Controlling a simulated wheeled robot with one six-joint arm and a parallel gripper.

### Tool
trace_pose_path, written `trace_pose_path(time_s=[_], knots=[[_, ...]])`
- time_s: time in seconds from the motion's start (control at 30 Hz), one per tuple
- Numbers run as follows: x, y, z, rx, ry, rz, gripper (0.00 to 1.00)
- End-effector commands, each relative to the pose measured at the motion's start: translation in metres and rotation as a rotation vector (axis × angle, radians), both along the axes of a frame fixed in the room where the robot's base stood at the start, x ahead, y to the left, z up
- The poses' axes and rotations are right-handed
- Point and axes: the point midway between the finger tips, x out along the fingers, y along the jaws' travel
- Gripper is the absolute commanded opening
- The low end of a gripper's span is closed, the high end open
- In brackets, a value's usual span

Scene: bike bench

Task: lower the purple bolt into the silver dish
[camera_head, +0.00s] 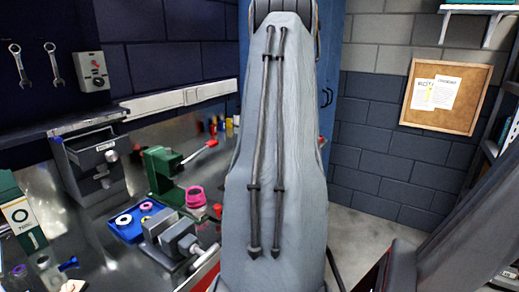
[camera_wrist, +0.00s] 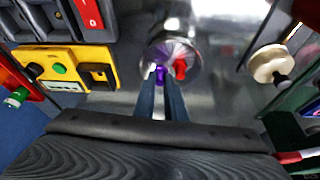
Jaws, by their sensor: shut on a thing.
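In the wrist view, my gripper (camera_wrist: 160,76) is shut on the purple bolt (camera_wrist: 159,74), which shows as a small purple patch between the fingertips. The silver dish (camera_wrist: 165,49) is round and shiny and lies directly behind the fingertips in this view. A red piece (camera_wrist: 180,68) shows within the dish's outline, just right of the bolt. I cannot tell how high the bolt is above the dish's floor. In the head view my arm fills the middle, and the gripper, bolt and dish are not seen.
A yellow box with a green button (camera_wrist: 75,57) stands left of the dish, and a cream round piece (camera_wrist: 268,64) stands right. In the head view, a blue tray with rings (camera_head: 124,229), a grey vise (camera_head: 170,240) and a blue bolt (camera_head: 68,264) are on the bench.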

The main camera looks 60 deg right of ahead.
Motion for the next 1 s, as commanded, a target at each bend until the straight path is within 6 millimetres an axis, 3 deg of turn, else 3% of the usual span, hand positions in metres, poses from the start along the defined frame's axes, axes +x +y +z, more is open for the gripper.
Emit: trace_pose_path(time_s=[0.8,0.83,0.9,1.0], knots=[[0.0000,0.0000,-0.0082,0.000,0.000,0.000,0.00],[0.0000,0.0000,-0.0082,0.000,0.000,0.000,0.14],[0.0000,-0.0001,-0.0082,0.000,0.000,0.000,0.26],[0.0000,-0.0001,-0.0082,0.000,0.000,0.000,0.32]])
